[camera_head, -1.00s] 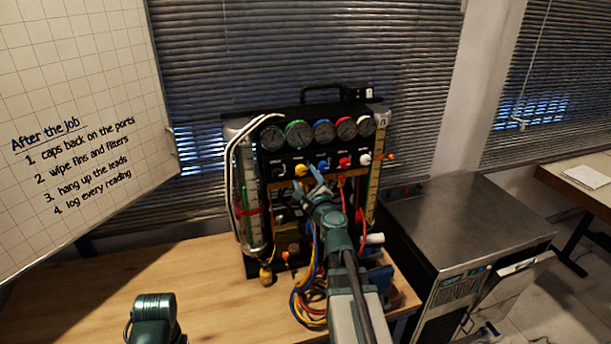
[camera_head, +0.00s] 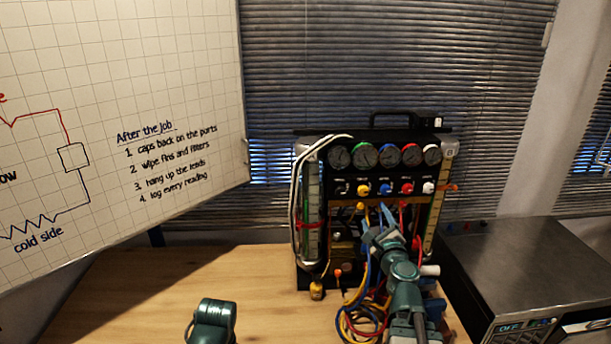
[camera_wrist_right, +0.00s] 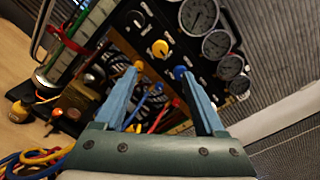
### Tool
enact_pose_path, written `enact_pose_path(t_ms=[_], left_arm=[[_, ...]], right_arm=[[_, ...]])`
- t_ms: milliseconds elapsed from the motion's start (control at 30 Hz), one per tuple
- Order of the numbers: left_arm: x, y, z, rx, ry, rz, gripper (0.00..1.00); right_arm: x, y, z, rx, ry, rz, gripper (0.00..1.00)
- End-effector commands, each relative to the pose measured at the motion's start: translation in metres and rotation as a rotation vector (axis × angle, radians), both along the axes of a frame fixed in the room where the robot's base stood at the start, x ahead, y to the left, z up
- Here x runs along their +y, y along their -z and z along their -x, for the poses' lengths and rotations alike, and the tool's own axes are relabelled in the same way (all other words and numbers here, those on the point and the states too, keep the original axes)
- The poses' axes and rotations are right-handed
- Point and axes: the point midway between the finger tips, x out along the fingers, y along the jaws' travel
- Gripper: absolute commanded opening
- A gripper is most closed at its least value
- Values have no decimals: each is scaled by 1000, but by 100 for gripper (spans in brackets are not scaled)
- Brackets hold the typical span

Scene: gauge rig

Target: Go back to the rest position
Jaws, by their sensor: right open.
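My right gripper (camera_head: 374,207) is open in front of the gauge rig (camera_head: 337,208), just below its row of coloured knobs. In the right wrist view its two blue fingers (camera_wrist_right: 160,72) stand apart with nothing held between them. Their tips overlap yellow and blue hose fittings in the picture; I cannot tell whether they touch. The yellow knob (camera_wrist_right: 160,49) lies beyond the gap. A dark green part of my left arm (camera_head: 212,318) shows at the bottom of the head view; the left gripper itself is out of view.
The rig stands on a wooden table (camera_head: 150,290); the table's left part is clear. Yellow, blue and red hoses (camera_head: 352,320) hang and coil below my right arm. A whiteboard (camera_head: 200,80) is at left, a steel-topped unit (camera_head: 540,260) at right.

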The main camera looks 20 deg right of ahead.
Motion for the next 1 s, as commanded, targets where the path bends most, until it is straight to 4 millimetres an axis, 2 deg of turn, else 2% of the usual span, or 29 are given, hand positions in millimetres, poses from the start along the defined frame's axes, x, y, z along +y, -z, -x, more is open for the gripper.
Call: enact_pose_path(t_ms=[67, 167, 267, 333, 400, 467, 500, 600, 667, 733, 833, 900, 1000], left_arm=[[0, 0, 0, 0, 0, 0, 0], [0, 2, 0, 0, 0, 0, 0], [0, 6, 0, 0, 0, 0, 0], [0, 8, 0, 0, 0, 0, 0], [0, 11, 0, 0, 0, 0, 0], [0, 13, 0, 0, 0, 0, 0], [0, 15, 0, 0, 0, 0, 0], [0, 19, 0, 0, -1, 0, 0], [0, 22, 0, 0, -1, 0, 0], [0, 25, 0, 0, -1, 0, 0], [0, 30, 0, 0, -1, 0, 0], [0, 33, 0, 0, -1, 0, 0], [0, 35, 0, 0, -1, 0, 0]], right_arm=[[4, 1, -1, 3, -10, 10, 72], [29, 6, -8, 30, -80, 79, 72], [81, 19, -18, 85, -231, 230, 72], [130, 35, -22, 136, -373, 376, 72], [178, 55, -20, 186, -524, 530, 72], [217, 75, -12, 228, -657, 665, 72], [241, 90, -5, 256, -748, 757, 72], [297, 131, 22, 327, -992, 998, 72], [323, 158, 44, 373, -1149, 1152, 72], [347, 190, 76, 432, -1346, 1342, 72], [360, 227, 122, 526, -1620, 1598, 72], [359, 243, 149, 594, -1778, 1743, 72], [350, 254, 177, 683, -1952, 1894, 72]])
